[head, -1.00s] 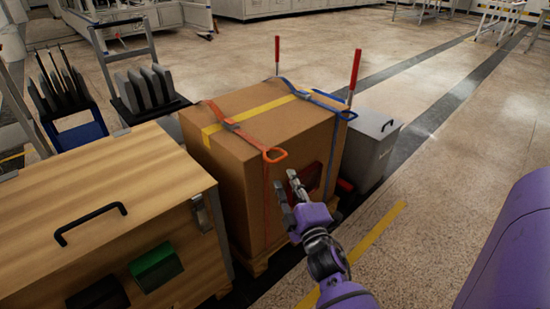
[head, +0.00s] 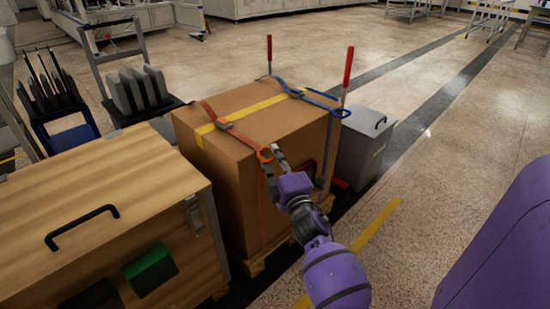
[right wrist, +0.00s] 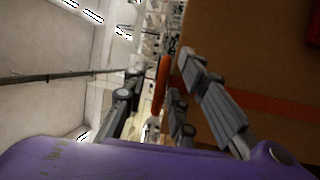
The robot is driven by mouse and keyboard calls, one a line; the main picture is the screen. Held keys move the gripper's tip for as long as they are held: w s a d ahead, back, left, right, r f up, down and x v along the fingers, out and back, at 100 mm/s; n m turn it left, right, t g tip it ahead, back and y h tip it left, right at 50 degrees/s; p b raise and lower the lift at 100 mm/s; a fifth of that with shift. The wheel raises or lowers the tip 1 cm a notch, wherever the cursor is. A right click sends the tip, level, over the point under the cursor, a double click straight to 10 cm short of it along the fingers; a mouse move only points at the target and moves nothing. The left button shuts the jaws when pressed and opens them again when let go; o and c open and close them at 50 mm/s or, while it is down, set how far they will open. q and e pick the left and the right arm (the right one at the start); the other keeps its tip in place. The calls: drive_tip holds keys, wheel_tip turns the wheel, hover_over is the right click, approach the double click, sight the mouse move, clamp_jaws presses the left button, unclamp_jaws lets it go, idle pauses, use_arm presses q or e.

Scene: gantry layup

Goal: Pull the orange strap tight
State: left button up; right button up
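My left gripper is not in view.
A blue strap (head: 321,98) crosses the box's far end. Two red-topped posts (head: 347,75) stand behind the box. A wooden case (head: 120,200) stands close at the left, a grey bin (head: 362,150) at the right. The floor farther right is open.

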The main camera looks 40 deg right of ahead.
clamp_jaws()
drive_tip(key=shift+r, duration=0.1)
drive_tip(key=s+p, duration=0.2)
drive_tip(key=s, duration=0.6)
drive_tip(key=shift+d, duration=0.3)
unclamp_jaws()
drive_tip(key=shift+r, duration=0.1)
drive_tip(key=shift+s, duration=0.1)
